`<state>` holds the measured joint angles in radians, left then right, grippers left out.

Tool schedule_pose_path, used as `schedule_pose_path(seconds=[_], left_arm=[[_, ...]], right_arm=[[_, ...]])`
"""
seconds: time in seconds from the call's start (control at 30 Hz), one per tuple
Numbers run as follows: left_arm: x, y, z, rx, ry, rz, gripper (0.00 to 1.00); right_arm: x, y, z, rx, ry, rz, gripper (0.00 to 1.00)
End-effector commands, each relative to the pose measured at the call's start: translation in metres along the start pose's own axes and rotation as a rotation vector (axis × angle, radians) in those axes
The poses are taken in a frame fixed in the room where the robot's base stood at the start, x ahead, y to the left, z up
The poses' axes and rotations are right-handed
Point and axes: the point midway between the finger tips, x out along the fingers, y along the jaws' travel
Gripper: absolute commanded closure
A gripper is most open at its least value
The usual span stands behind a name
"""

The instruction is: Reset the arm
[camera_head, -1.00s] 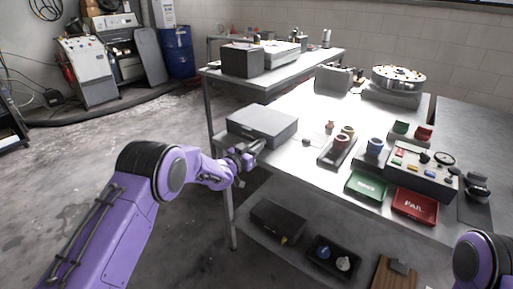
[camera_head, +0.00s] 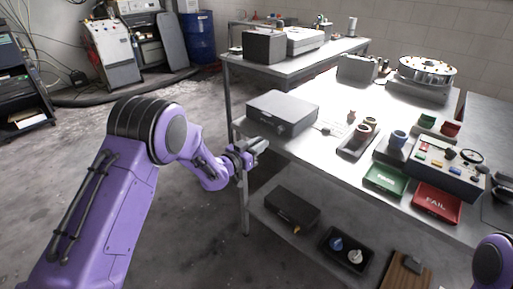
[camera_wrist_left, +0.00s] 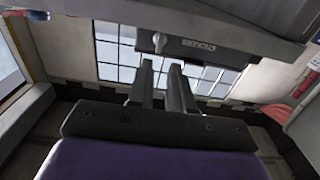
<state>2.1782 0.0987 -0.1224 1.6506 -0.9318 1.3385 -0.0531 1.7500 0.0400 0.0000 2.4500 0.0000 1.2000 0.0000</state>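My left arm comes in from the left, and its gripper (camera_head: 256,147) is in front of and just below the grey box (camera_head: 283,112) on the near left corner of the bench. In the left wrist view the gripper's two fingers (camera_wrist_left: 160,85) stand a little apart with nothing between them. Beyond their tips is a grey front with a small knob (camera_wrist_left: 158,42) and an upside-down label that seems to read STICKERS. My right gripper is out of view; only a purple part of that arm shows at the lower right.
The bench (camera_head: 313,150) holds a green tray (camera_head: 386,179), a red FAIL tray (camera_head: 437,202), a control box (camera_head: 445,172) and a round metal device (camera_head: 427,72). Its lower shelf holds a dark box (camera_head: 292,207) and a black tray (camera_head: 347,251). Open floor lies left of the bench.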

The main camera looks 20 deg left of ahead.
Motion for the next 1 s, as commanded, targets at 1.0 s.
schedule_pose_path(seconds=[1.0], left_arm=[[-0.199, 0.018, 0.193, -0.410, -0.500, -0.556, 0.80]], right_arm=[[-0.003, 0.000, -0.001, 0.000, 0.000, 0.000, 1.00]])
